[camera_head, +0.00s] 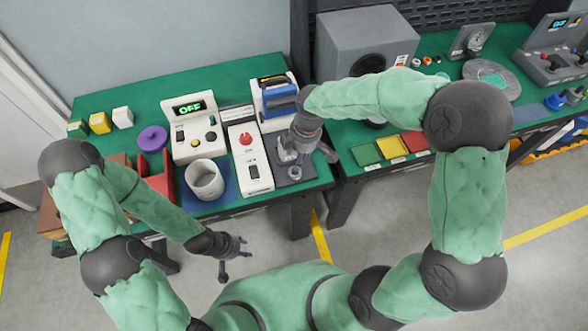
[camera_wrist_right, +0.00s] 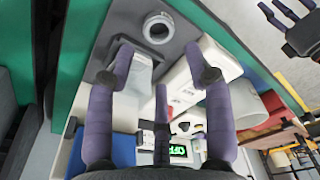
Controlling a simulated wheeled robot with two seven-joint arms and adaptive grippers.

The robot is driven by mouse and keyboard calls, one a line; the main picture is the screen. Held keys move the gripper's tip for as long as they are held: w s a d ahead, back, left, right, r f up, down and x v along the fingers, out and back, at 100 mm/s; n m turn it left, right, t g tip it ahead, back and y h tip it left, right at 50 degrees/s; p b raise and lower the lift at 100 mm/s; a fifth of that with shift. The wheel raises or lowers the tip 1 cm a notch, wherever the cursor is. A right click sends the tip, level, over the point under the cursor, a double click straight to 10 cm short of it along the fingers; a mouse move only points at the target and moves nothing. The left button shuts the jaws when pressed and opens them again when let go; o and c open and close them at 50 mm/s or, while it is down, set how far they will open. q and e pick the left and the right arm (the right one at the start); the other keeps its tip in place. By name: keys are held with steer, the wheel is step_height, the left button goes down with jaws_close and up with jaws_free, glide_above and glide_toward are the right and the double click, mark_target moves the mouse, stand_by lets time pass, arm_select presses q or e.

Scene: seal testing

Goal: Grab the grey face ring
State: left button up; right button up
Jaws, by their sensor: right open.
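The grey face ring (camera_head: 295,172) is a small ring on a dark grey pad on the left green table, near its front right corner. In the right wrist view the ring (camera_wrist_right: 158,29) lies flat on the pad, beyond the fingertips. My right gripper (camera_head: 308,158) is above the pad, beside the ring, partly hiding this area. Its purple fingers (camera_wrist_right: 161,72) are spread, with nothing between them gripped, and apart from the ring. My left gripper (camera_head: 234,258) is open and empty in front of the table, over the floor.
Next to the pad are a white box with a red knob (camera_head: 248,160) and a blue-topped device (camera_head: 278,100). A white cup (camera_head: 204,180) and a control box reading OFF (camera_head: 193,127) stand further left. Colored trays (camera_head: 392,147) lie on the right table.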

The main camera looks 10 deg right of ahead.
mark_target(294, 174)
steer(key=f, duration=0.3)
steer(key=shift+w+a+f+b, duration=0.2)
steer(key=shift+f+b, duration=0.15)
steer(key=shift+f, duration=0.45)
steer(key=f, duration=0.1)
steer(key=f+b, duration=0.1)
steer(key=f, duration=0.1)
steer(key=f+b, duration=0.1)
steer(key=shift+w+a+f, duration=0.1)
steer(key=shift+a+f, duration=0.05)
steer(key=shift+a, duration=0.15)
steer(key=c, duration=0.9)
